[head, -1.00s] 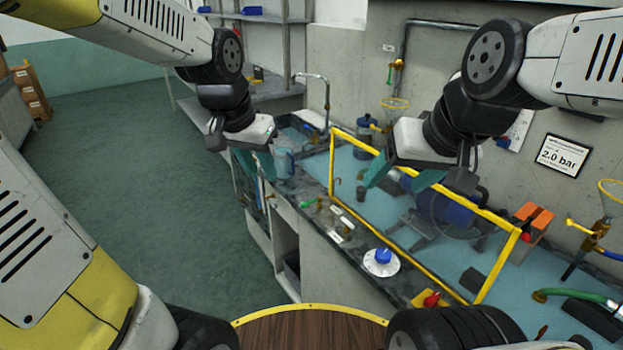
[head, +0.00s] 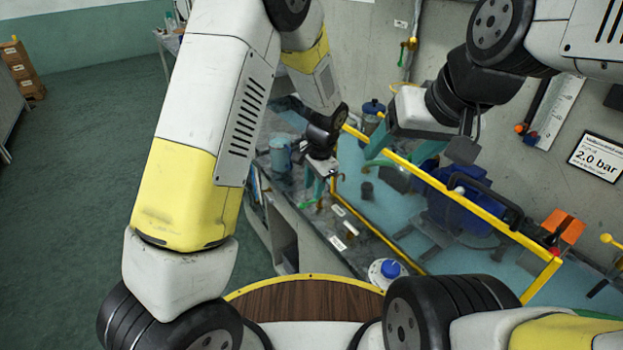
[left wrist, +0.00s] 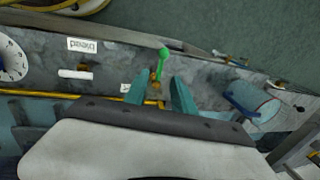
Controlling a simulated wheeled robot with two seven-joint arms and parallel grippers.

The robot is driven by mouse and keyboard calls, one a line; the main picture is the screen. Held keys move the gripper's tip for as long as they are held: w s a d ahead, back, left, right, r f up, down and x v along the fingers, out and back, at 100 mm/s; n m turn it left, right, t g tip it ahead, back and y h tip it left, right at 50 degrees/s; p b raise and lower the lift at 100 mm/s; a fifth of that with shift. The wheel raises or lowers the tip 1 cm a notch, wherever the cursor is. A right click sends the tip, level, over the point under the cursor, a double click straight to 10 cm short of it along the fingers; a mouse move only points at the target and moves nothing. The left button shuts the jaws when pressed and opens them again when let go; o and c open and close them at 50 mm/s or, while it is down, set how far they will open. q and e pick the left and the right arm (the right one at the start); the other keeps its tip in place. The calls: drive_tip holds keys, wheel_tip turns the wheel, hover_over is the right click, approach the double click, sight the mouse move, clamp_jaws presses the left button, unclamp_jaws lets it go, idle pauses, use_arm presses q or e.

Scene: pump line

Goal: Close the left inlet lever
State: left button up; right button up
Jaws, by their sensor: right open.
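A green-handled lever on a brass valve (left wrist: 162,58) stands on the dark counter, and its green handle also shows in the head view (head: 308,206). I take it for the inlet lever. My left gripper (head: 326,188) is low over the counter beside it. In the left wrist view the two teal fingers of the left gripper (left wrist: 160,94) are apart, with the brass part showing between and just beyond their tips. No contact is visible. My right gripper (head: 376,142) is open and empty above the blue bench, near the yellow frame.
A blue jug (head: 281,155) stands beyond the lever. A white dial with a blue knob (head: 388,270) is nearer. White labels (left wrist: 81,44) lie on the counter. Open floor is left.

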sight(311, 202)
use_arm(q)
drive_tip(key=shift+w+a+f, duration=0.1)
drive_tip(key=shift+w+f, duration=0.05)
drive_tip(key=shift+f, duration=0.6)
drive_tip(key=shift+w+a+f, duration=0.1)
drive_tip(key=shift+f, duration=0.7)
drive_tip(key=shift+w+a+f, duration=0.1)
drive_tip(key=shift+w+f, duration=0.05)
drive_tip(key=shift+f, duration=0.6)
drive_tip(key=shift+c, duration=0.4)
clamp_jaws()
